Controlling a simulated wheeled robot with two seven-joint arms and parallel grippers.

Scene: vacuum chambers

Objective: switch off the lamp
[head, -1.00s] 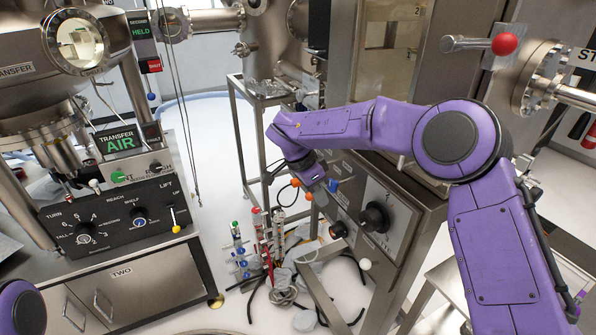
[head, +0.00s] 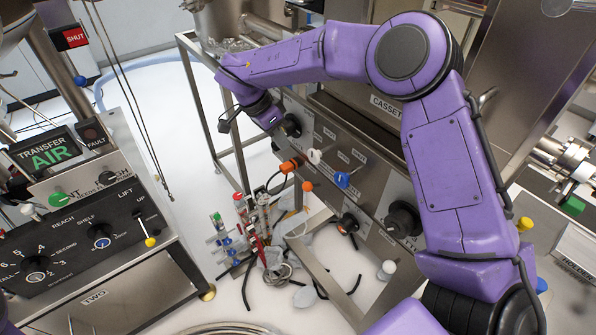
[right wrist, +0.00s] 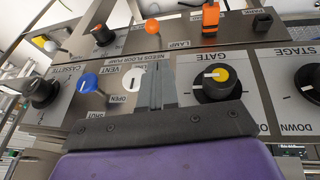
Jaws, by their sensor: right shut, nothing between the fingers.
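In the right wrist view a LAMP label (right wrist: 180,44) is on the panel, upside down. Beside it are an orange lever (right wrist: 211,15) and an orange ball knob (right wrist: 152,27); I cannot tell for sure which one it names. Both also show in the head view, the orange lever (head: 292,165) and the orange ball (head: 307,186). My right gripper (right wrist: 160,88) is shut and empty in front of the panel, between a white knob (right wrist: 133,78) and the black GATE knob (right wrist: 215,80). Contact with the panel cannot be told. My left gripper is out of view.
A blue VENT knob (right wrist: 90,83) and a black CASSETTE knob (right wrist: 40,92) are on the same panel. A transfer console (head: 80,240) stands at left. Hoses and small valves (head: 260,235) lie on the floor between. White floor is open beyond them.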

